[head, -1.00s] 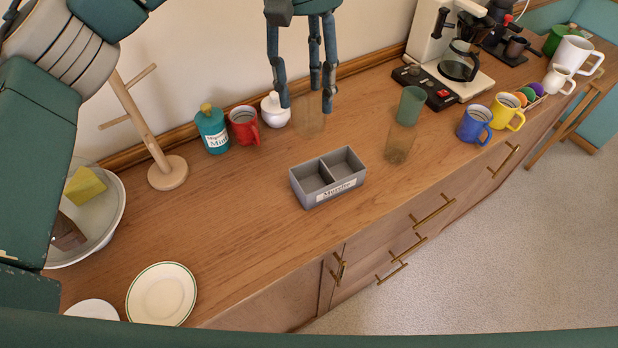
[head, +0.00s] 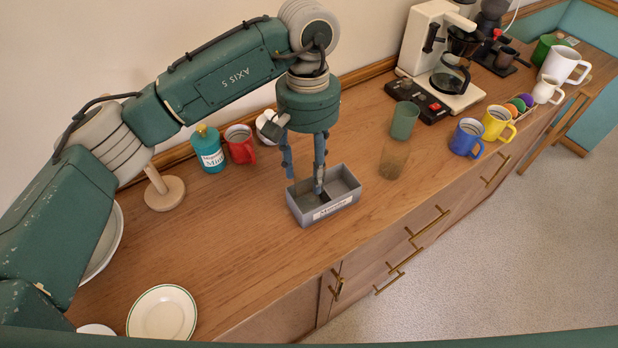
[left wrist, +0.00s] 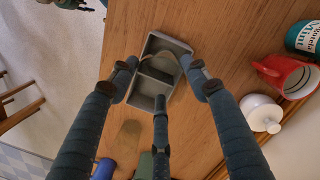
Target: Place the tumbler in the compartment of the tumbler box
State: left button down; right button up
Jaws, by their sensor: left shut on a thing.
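The tumbler box (head: 342,211) is a grey two-compartment box with a white label, standing on the wooden counter. My left gripper (head: 305,180) points down over its left compartment, its fingers closed around a clear tumbler. The tumbler is nearly invisible in the head view. In the left wrist view its faint rim (left wrist: 166,62) shows between the fingers (left wrist: 165,85), over the upper compartment of the box (left wrist: 152,101). I cannot tell whether its base is above the floor of the compartment or touching it. My right gripper is not in view.
A green tumbler (head: 404,120) and an amber tumbler (head: 393,160) stand right of the box. A red mug (head: 239,146), mint jar (head: 208,150) and white pot (head: 268,128) stand behind it, left. A blue mug (head: 466,139) is farther right.

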pick_arm(q)
notch_tip(320, 180, down, 5)
jog(key=shift+r+p, duration=0.1)
jog(key=shift+p, duration=0.55)
jog(key=shift+f, duration=0.25)
jog(key=shift+f, duration=0.15)
jog(key=c, duration=0.9)
grip_release()
